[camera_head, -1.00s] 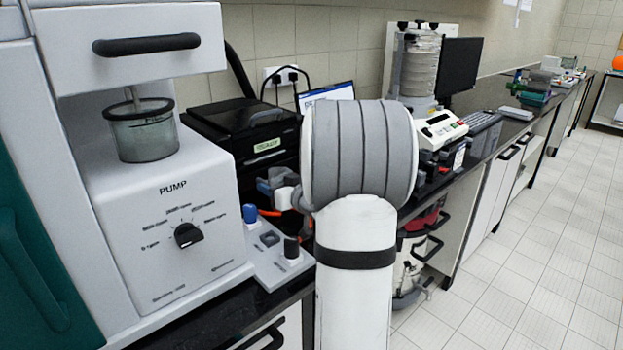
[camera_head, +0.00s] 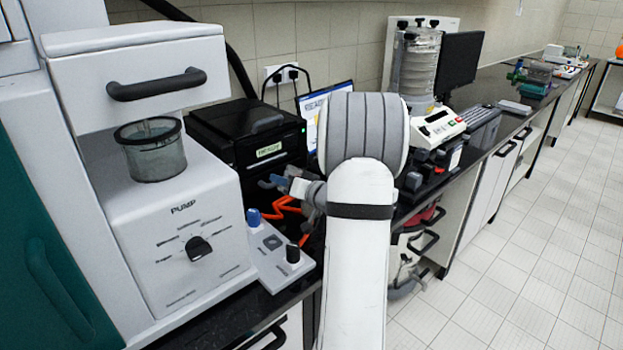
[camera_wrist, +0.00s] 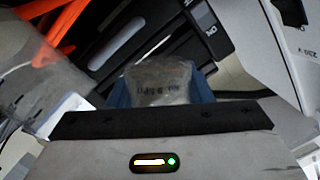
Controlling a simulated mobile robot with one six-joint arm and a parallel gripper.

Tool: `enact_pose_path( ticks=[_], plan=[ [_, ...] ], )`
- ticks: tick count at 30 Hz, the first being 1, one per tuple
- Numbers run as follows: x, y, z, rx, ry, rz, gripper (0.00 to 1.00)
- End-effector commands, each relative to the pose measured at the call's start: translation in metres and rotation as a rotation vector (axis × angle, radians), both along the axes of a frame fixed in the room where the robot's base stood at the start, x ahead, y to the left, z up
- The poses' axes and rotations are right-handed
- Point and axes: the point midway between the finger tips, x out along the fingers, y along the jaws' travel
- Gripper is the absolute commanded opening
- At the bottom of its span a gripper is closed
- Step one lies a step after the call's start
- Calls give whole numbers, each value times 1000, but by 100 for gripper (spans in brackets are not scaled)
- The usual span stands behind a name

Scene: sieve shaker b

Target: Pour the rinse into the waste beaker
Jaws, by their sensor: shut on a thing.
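My gripper (camera_wrist: 160,88) is shut on a clear vessel (camera_wrist: 160,78) with faint dark markings. Its blue fingers stand on both sides of the vessel. In the head view my gripper (camera_head: 277,184) shows as blue fingertips just left of my arm, in front of the black machine; the held vessel cannot be made out there. A larger translucent vessel (camera_wrist: 48,88) shows at the left of the wrist view, apart from the held one; I cannot tell whether it is the waste beaker. The liquid level in either vessel cannot be told.
The white pump unit (camera_head: 190,225) with a clear pot (camera_head: 153,160) stands at left. A black machine (camera_head: 222,125) is behind my gripper. Orange parts (camera_head: 288,207) lie close below the gripper and also show at upper left in the wrist view. A sieve stack (camera_head: 417,68) stands further back.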

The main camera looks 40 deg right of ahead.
Motion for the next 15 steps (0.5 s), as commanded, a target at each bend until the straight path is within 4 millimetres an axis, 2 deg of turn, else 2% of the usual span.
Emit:
enact_pose_path(
  ticks=[1, 3, 15],
  plan=[
    [0, -3, 10, 24, 1, -1, 23],
    [0, -5, 13, 59, 6, -2, 23],
    [0, -6, 13, 153, 12, -1, 23]
  ],
)
